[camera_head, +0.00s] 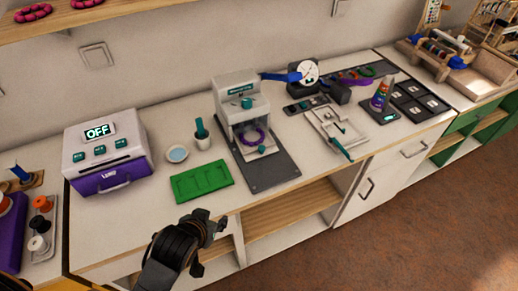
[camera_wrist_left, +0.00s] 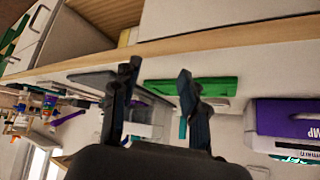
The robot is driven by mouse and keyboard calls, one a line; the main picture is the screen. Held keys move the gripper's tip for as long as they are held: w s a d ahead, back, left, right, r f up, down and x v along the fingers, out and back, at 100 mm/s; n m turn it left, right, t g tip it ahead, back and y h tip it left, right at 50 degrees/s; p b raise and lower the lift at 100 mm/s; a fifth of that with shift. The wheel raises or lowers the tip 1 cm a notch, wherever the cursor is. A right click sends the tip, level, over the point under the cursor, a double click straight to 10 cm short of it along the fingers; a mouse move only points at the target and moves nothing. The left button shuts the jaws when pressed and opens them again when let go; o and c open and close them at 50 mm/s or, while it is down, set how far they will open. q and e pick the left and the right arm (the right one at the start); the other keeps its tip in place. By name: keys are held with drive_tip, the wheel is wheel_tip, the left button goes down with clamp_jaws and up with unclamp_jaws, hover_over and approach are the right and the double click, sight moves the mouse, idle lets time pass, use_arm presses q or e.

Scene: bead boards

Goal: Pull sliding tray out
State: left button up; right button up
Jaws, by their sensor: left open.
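A white machine (camera_head: 103,142) with an "OFF" display stands at the left of the counter. Its purple front drawer (camera_head: 112,182) has a handle and looks shut. I cannot tell which of these holds the sliding tray. My left gripper (camera_head: 216,224) is open and empty in front of the counter edge, near the green tray (camera_head: 202,181). In the left wrist view its spread fingers (camera_wrist_left: 160,82) frame the green tray, and the purple-fronted machine (camera_wrist_left: 285,125) is at right.
A white board with a teal-handled lever (camera_head: 340,148) lies to the right. Open shelves and a cabinet door (camera_head: 365,190) are below the counter. The floor (camera_head: 430,230) is clear at right.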

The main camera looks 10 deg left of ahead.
sight(261, 150)
use_arm(q)
drive_tip(key=w+d+r+t+h, duration=0.1)
drive_tip(key=w+d+r+t, duration=0.2)
drive_tip(key=w, duration=0.3)
drive_tip(key=w+d+r+t+h, duration=0.1)
drive_tip(key=w+d+r+t, duration=0.15)
drive_tip(key=w, duration=0.35)
drive_tip(key=shift+m, duration=0.4)
drive_tip(key=x, duration=0.8)
drive_tip(key=d+p+x, duration=0.1)
drive_tip(key=x, duration=0.4)
drive_tip(key=shift+w+r, duration=0.1)
drive_tip(key=shift+c, duration=0.5)
clamp_jaws()
